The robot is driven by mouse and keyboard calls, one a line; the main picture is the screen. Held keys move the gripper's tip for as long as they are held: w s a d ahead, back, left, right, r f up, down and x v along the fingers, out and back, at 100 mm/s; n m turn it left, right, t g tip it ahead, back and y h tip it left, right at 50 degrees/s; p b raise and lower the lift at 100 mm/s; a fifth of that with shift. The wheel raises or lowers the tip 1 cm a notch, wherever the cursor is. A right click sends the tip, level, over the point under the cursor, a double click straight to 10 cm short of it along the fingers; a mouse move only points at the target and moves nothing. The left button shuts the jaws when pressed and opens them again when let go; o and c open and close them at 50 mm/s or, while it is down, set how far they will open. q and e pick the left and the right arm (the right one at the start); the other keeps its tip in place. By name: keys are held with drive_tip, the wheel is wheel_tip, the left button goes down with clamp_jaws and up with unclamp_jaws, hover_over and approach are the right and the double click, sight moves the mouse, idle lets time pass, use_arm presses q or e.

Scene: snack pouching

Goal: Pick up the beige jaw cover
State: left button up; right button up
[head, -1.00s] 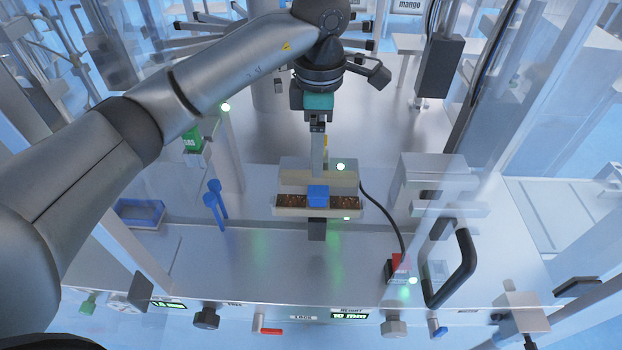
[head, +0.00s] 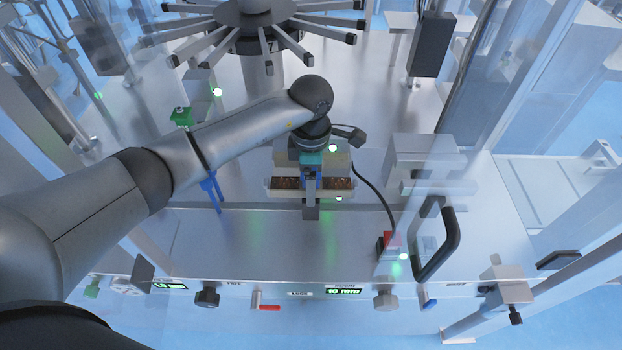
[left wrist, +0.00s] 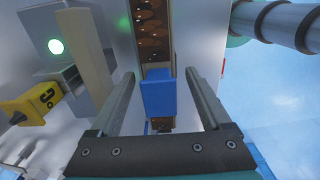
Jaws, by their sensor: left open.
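The beige jaw cover (head: 343,196) is a long beige bar with a brown speckled strip on top, mounted crosswise at the middle of the machine. It also shows upright in the left wrist view (left wrist: 137,28). A blue block (left wrist: 158,95) sits across its middle. My left gripper (head: 311,178) is over the cover's middle. In the left wrist view my left gripper (left wrist: 160,76) is open, with one finger on each side of the blue block and gaps visible between. My own wrist hides part of the cover in the head view. My right gripper is not in view.
A second beige bar (left wrist: 88,60) lies parallel behind the cover. A black cable (head: 375,190) runs to a red switch (head: 387,243) at right. A blue stand (head: 212,188) is at left. A black handle (head: 445,245) stands at front right.

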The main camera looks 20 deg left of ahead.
use_arm(q)
drive_tip(key=shift+f, duration=0.2)
clamp_jaws()
idle(0.6)
